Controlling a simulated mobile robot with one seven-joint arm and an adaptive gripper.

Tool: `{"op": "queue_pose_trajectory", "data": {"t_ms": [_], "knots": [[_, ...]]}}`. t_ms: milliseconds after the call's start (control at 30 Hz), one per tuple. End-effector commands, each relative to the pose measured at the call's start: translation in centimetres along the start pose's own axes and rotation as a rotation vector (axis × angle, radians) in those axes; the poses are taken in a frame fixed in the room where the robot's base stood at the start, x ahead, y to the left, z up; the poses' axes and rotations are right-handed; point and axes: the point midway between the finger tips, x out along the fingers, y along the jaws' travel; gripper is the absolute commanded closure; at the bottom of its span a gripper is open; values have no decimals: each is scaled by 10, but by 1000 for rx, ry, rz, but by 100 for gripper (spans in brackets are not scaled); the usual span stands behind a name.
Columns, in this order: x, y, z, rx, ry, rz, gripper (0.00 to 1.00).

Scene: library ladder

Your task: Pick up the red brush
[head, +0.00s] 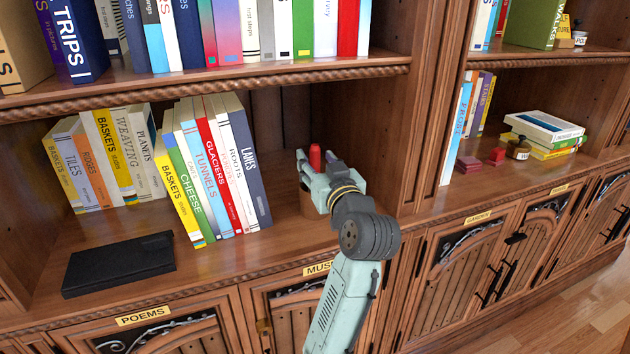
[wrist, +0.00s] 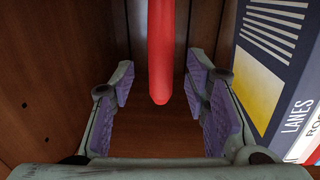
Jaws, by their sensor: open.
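The red brush (head: 315,157) shows as a rounded red tip between my gripper's fingers in the head view, on the middle shelf right of the books. In the wrist view the red brush (wrist: 160,50) is a long red shaft with a rounded end, between the two purple finger pads. My gripper (head: 317,172) is open, with a visible gap on each side of the shaft; it also shows in the wrist view (wrist: 161,88). The brush's lower part is hidden in the head view.
A leaning row of books ends with the dark blue LANES book (head: 248,160), close to my gripper; that book (wrist: 277,70) also shows in the wrist view. A wooden upright (head: 405,130) stands to the right. A black flat case (head: 118,264) lies at front left.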

Motion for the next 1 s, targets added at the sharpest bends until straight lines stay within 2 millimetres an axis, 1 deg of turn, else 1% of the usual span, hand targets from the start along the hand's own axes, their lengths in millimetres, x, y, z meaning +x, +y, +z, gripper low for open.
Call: {"op": "queue_pose_trajectory", "data": {"t_ms": [33, 133, 367, 400, 1000], "knots": [[7, -1, -3, 2, 1, -3, 58], [15, -1, -2, 0, 1, -2, 58], [16, -1, -1, -1, 2, -1, 58], [16, -1, -1, 0, 2, -1, 59], [16, -1, -1, 0, 2, -1, 99]]}}
